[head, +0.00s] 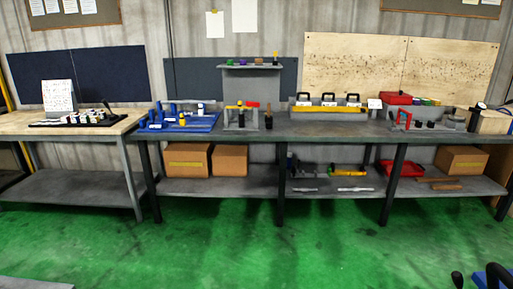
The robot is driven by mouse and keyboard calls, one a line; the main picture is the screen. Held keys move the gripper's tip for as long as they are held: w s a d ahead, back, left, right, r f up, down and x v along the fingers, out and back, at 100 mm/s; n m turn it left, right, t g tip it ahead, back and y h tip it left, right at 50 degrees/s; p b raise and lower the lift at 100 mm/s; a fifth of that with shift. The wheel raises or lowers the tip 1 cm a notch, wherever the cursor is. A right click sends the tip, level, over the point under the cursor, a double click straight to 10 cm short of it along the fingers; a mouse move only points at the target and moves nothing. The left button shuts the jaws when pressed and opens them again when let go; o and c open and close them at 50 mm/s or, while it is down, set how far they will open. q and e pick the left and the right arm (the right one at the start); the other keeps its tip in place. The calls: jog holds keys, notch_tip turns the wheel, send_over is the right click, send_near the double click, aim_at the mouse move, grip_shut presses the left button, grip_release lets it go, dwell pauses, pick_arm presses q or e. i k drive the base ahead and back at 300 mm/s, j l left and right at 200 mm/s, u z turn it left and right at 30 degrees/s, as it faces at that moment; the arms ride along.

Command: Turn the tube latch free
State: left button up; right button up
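I cannot make out the tube latch for certain at this distance. Several small fixtures stand on the long dark workbench (300,132). One is a blue fixture (180,122) with upright blue posts. Another is a grey fixture (240,120) with yellow and red parts on top. At the right is a grey fixture (430,122) with a red frame-shaped part (404,118).
A wooden-topped bench (70,126) stands at the left. Cardboard boxes (187,160) and tools lie on the lower shelf. The green floor (250,240) before the benches is clear. Blue and black parts (492,277) show at the bottom right corner.

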aim_at(248, 103)
jog(key=i, duration=1.3)
jog(key=i+j, duration=0.25)
jog(key=i, duration=0.25)
jog(key=i+j, duration=0.3)
jog(key=i, duration=0.25)
jog(key=i+j, duration=0.4)
